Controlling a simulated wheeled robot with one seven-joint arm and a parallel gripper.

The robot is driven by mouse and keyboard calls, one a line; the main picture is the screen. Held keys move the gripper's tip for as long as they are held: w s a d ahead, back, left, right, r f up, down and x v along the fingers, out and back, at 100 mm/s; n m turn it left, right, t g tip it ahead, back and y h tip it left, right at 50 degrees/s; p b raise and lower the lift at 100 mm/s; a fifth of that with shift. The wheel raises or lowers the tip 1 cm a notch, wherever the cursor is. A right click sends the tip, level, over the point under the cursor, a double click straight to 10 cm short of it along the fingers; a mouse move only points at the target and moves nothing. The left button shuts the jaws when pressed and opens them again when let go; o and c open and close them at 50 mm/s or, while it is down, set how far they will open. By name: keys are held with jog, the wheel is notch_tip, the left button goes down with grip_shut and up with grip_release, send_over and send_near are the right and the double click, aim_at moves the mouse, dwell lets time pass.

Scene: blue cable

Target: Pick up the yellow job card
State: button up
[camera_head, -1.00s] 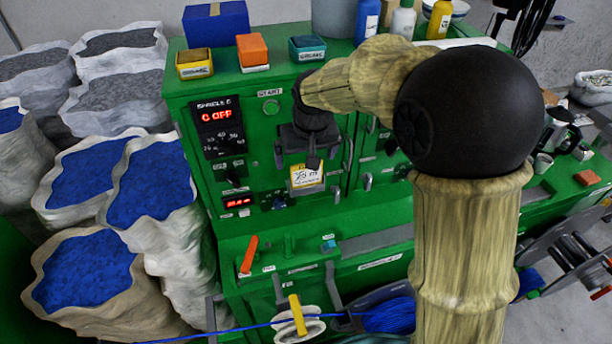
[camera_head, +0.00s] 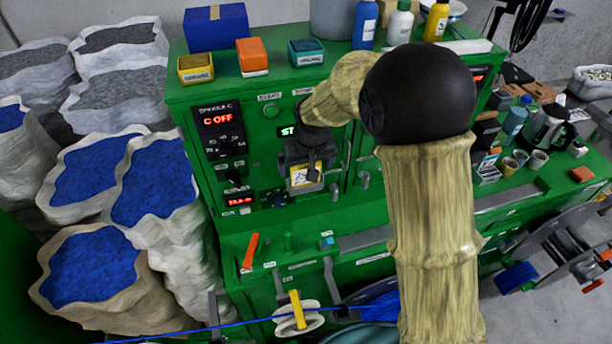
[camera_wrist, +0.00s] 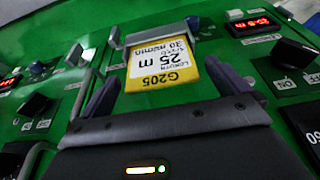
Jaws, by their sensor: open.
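The yellow job card (camera_wrist: 162,62) shows a white label with black print, upside down in the wrist view. It stands at the front of the green machine, held at its far edge by a grey clip. In the head view the card (camera_head: 298,181) is partly hidden behind my gripper (camera_head: 308,172). In the wrist view my gripper (camera_wrist: 170,92) is open, its two fingers apart on either side of the card's near edge. I cannot tell whether either finger touches the card.
The green machine panel (camera_head: 350,232) carries knobs, handles and red displays close around the card. A dark knob (camera_wrist: 282,55) is right of the fingers in the wrist view. Bins and bottles stand on top of the machine. Sacks of blue granules (camera_head: 95,265) stand at the left.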

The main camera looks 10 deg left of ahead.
jog(key=shift+s, duration=0.1)
jog(key=shift+c, duration=0.9)
jog(key=shift+a, duration=0.1)
jog(key=c, duration=0.9)
jog(key=shift+r, duration=0.1)
notch_tip(320, 180, up, 10)
jog(key=b, duration=0.3)
jog(key=shift+b, duration=0.35)
